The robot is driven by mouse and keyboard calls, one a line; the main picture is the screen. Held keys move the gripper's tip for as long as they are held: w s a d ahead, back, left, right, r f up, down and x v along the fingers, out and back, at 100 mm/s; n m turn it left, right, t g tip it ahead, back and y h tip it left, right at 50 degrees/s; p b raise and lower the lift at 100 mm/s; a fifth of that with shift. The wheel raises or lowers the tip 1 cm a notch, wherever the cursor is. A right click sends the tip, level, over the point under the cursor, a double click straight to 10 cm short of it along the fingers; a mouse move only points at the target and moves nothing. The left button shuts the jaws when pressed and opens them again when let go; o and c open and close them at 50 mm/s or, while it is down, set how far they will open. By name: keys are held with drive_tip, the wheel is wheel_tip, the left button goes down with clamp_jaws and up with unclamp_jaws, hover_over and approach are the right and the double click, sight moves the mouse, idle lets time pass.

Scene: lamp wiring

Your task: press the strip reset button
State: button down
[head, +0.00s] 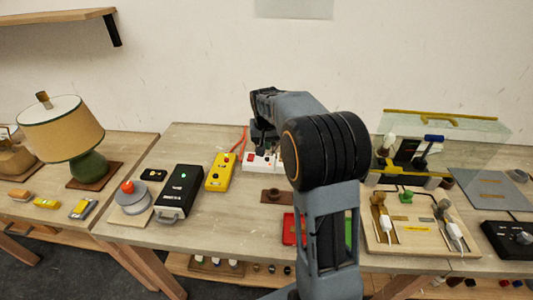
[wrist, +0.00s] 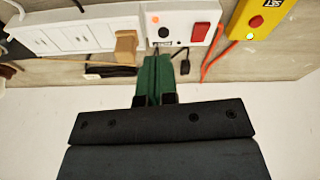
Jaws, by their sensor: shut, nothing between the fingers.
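The white power strip (wrist: 85,34) lies across the top of the wrist view, and part of it shows in the head view (head: 250,160) behind my arm. Its end holds a round black button (wrist: 163,32), a small lit orange lamp (wrist: 155,20) and a red rocker switch (wrist: 200,32). A small dark label (wrist: 162,44) sits by the button. My gripper (wrist: 157,60) is shut and empty, its green fingers pointing at the strip's edge by the label. I cannot tell whether the tips touch the strip. The button is in plain view, not covered by the fingers.
A tan plug (wrist: 126,45) sits in the strip close to the fingers. Red and dark cables (wrist: 216,52) run beside it. A yellow box (head: 220,172) and a black box (head: 178,190) stand left of the strip in the head view. The wall is close behind.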

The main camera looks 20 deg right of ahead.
drive_tip(key=shift+m+t, duration=0.4)
drive_tip(key=shift+m, duration=0.4)
drive_tip(key=w+r, duration=0.1)
drive_tip(key=w+d+r, duration=0.1)
drive_tip(key=w+r, duration=0.1)
drive_tip(key=shift+r, duration=0.25)
drive_tip(key=shift+f, duration=0.1)
drive_tip(key=p, duration=0.2)
hover_over(267, 158)
drive_tip(key=f, duration=1.1)
drive_tip(key=shift+s+a, duration=0.2)
drive_tip(key=shift+s, duration=0.1)
drive_tip(key=shift+f, duration=1.2)
drive_tip(key=shift+f, duration=0.1)
